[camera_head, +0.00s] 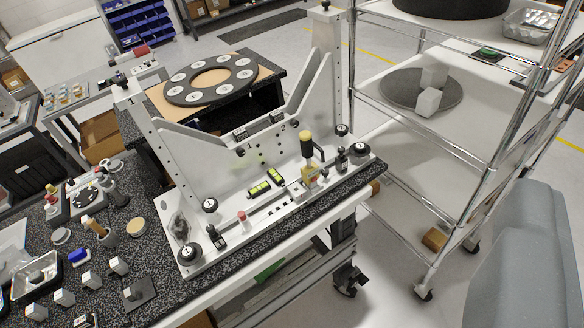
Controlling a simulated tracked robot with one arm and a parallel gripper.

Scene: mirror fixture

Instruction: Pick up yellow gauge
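A white mirror fixture (215,160) stands on a black speckled tabletop. On its base plate are two yellow-green pieces in black frames, one on the left (259,188) and one on the right (275,177), lying close together. To their right stands an upright black-handled tool (307,148) with a pale yellow top, and a small yellow block (310,178) is at its foot. I cannot tell for sure which of these is the yellow gauge. My gripper does not show in this view.
Small blocks and parts cover the speckled tabletop (150,205) left of the fixture. A dark ring with white discs (174,91) lies behind it. A wire shelf cart (440,150) stands to the right. A smooth grey shape fills the lower right. Floor shows between table and cart.

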